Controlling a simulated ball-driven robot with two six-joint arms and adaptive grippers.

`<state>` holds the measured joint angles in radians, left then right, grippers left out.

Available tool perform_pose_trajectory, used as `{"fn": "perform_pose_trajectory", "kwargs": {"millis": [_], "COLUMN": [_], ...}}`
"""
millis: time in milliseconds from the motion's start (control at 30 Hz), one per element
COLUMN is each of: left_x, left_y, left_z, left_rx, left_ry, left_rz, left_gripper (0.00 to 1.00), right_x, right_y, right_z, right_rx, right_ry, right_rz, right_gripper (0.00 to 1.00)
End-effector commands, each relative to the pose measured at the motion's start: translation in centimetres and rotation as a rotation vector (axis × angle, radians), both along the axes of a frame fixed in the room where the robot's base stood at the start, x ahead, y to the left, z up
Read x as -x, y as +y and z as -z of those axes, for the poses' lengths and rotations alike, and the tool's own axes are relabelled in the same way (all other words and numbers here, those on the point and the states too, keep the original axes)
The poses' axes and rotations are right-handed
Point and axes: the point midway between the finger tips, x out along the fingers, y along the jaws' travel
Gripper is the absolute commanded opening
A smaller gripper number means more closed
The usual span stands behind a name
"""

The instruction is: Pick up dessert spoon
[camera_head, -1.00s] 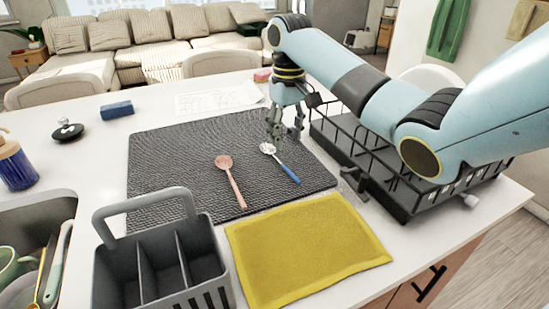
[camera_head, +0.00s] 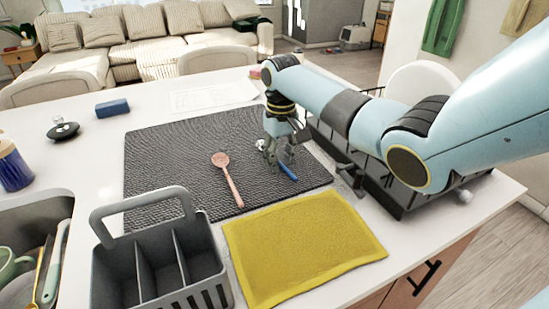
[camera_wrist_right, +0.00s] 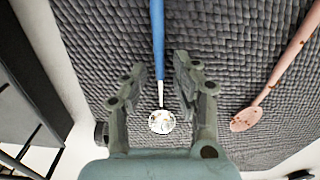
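A spoon with a blue handle (camera_head: 287,172) and a shiny metal bowl lies on the dark drying mat (camera_head: 165,170). My right gripper (camera_head: 279,165) is over it and hides part of it in the head view. In the right wrist view the gripper (camera_wrist_right: 158,72) is open, with one finger on each side of the spoon's neck and the metal bowl (camera_wrist_right: 161,121) between the finger bases. The fingers look apart from the spoon; their height above the mat is hard to tell. A pink spoon (camera_head: 228,180) lies on the mat to the left. My left gripper is out of view.
A black dish rack (camera_head: 395,185) stands right of the mat, under my right arm. A yellow cloth (camera_head: 300,250) and a grey divided caddy (camera_head: 160,265) are in front. The sink (camera_head: 30,225) is at left. A blue sponge (camera_head: 113,109) lies behind.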

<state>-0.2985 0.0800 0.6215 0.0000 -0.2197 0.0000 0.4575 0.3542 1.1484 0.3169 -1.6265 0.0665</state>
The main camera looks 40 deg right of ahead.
Motion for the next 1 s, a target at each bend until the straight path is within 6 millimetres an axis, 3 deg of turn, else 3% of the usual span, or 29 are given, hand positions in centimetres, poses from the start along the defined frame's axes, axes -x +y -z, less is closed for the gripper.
{"fn": "perform_pose_trajectory", "kwargs": {"millis": [33, 200, 667, 900, 1000], "left_x": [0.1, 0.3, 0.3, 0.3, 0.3], "left_y": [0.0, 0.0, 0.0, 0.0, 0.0], "left_z": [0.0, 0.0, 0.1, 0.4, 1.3], "left_rx": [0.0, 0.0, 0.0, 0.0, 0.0], "left_ry": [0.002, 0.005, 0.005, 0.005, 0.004], "left_rz": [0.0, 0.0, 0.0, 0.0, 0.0], "left_gripper": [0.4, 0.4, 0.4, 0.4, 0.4], "right_x": [0.0, 0.0, 0.0, -0.2, -1.3], "right_y": [0.0, 0.0, 0.0, -0.2, -2.5], "right_z": [0.0, 0.0, -0.7, -4.5, -5.5], "right_rx": [0.0, 0.0, 0.0, 0.003, 0.003], "right_ry": [0.0, 0.0, -0.001, -0.004, -0.003], "right_rz": [0.0, 0.0, 0.0, 0.0, 0.005], "right_gripper": [0.2, 0.0, 0.0, 0.0, 0.0]}}
